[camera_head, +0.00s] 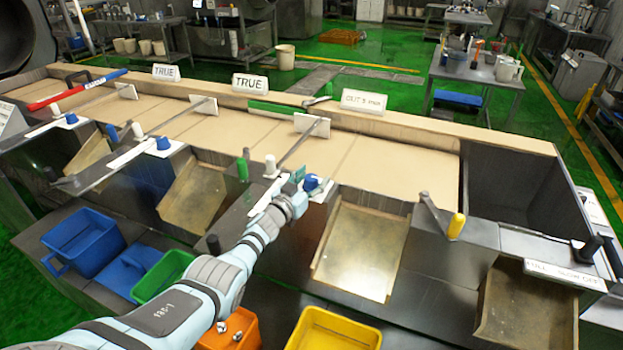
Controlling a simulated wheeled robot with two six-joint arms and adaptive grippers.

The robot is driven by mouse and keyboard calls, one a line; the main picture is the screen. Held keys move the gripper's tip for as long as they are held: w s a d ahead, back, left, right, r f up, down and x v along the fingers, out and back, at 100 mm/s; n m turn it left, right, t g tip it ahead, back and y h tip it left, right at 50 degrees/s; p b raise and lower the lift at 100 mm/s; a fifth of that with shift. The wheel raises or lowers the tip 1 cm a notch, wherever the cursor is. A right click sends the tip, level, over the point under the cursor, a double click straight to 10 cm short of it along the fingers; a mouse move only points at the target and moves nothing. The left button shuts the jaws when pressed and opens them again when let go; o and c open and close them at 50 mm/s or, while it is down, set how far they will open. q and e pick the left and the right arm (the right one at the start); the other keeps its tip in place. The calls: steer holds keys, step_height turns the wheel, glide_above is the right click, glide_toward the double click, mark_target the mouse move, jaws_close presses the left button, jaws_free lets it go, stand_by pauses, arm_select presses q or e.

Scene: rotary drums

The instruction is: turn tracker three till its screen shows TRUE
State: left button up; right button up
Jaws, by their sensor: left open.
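Three white screens stand along the back ledge. The left screen (166,72) and the middle screen (249,83) read TRUE. The third screen (364,101) shows other text, seemingly starting with OUT; the rest is too small to read surely. Below the third screen, a blue knob (311,182) sits on a white plate at the bench's front edge. My left gripper (301,181) is open, right at this knob's left side. I cannot tell whether it touches the knob. My right gripper is out of view.
Similar blue knobs are at the left (71,118) and centre-left (163,143). A white post (270,165) stands just left of my gripper. A yellow-handled lever (456,227) stands to the right. Blue, green, orange and yellow bins (333,330) lie below in front.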

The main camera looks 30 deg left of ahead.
arm_select(q)
steer(key=shift+s+f, duration=0.2)
steer(key=shift+s, duration=0.4)
steer(key=s, duration=1)
steer(key=shift+s+a+r, duration=0.2)
steer(key=shift+s+a, duration=0.2)
steer(key=shift+a, duration=0.05)
steer(key=shift+f, duration=0.1)
